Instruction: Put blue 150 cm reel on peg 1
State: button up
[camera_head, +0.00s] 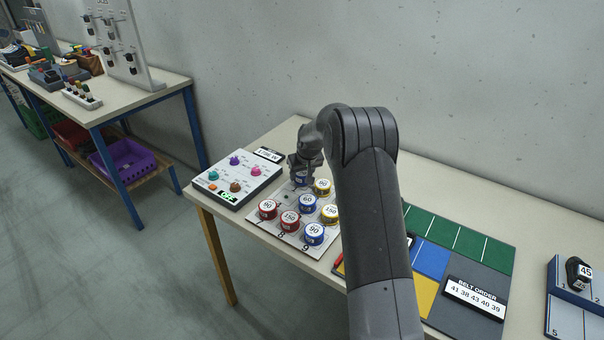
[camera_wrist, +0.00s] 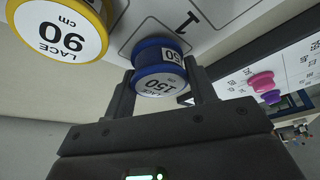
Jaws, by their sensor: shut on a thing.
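My gripper (camera_head: 303,176) is shut on the blue 150 cm lace reel (camera_wrist: 160,70) over the far end of the white reel board (camera_head: 254,219). In the wrist view the reel sits between the two fingers (camera_wrist: 162,88), with its 150 label facing the camera. The board's printed number 1 (camera_wrist: 187,21) shows just beyond the reel. Peg 1 itself is hidden, and I cannot tell whether the reel is around it or above it.
A yellow 90 cm reel (camera_wrist: 58,30) stands close beside the held reel. Several red, blue and yellow reels (camera_head: 290,220) fill the nearer board. A white panel with coloured knobs (camera_head: 236,184) lies to the left. A green, blue and yellow mat (camera_head: 460,240) lies right of my arm.

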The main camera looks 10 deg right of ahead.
jog(key=shift+f, duration=0.25)
jog(key=shift+f, duration=0.3)
jog(key=o, duration=1)
jog(key=shift+c, duration=0.2)
jog(key=shift+r, duration=0.15)
